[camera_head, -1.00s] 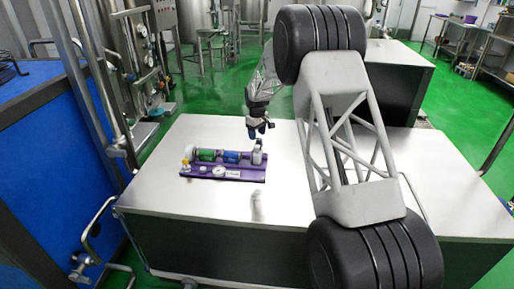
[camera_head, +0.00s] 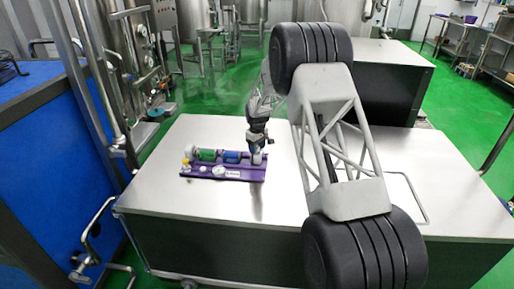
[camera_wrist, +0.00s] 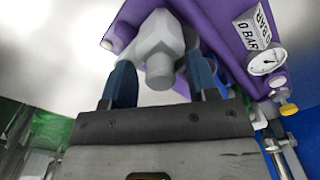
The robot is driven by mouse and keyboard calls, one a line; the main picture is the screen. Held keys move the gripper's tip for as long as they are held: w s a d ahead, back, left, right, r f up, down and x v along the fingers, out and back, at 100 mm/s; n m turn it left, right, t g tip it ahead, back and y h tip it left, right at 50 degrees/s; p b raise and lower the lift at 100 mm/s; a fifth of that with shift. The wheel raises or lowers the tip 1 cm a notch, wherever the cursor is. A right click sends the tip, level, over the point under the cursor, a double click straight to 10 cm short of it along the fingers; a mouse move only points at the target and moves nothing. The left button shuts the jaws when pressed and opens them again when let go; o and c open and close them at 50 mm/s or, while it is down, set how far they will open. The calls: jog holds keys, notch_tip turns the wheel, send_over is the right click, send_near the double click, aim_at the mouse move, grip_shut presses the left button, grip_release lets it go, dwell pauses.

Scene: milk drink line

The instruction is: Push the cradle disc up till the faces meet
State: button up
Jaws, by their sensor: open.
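A purple fixture (camera_head: 240,178) lies on the steel table, with a green cylinder (camera_head: 207,155) and a blue cylinder (camera_head: 231,156) in a row along it. A grey fitting with a round stub (camera_wrist: 160,48) stands at the fixture's right end in the head view. My gripper (camera_head: 257,149) is over that end, pointing down. In the wrist view its two blue fingers (camera_wrist: 163,82) are apart, one on each side of the grey fitting; I cannot tell whether they touch it. I cannot make out the cradle disc or its mating faces for certain.
A pressure gauge (camera_wrist: 267,61) and a yellow knob (camera_wrist: 289,109) sit on the fixture. The steel table (camera_head: 200,220) is bare in front of the fixture. A blue panel (camera_head: 45,170) and upright pipes stand to the left.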

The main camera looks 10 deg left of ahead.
grip_shut()
jog(key=shift+a, duration=4.1)
grip_release()
jog(key=shift+r, duration=0.1)
notch_tip(320, 180, up, 8)
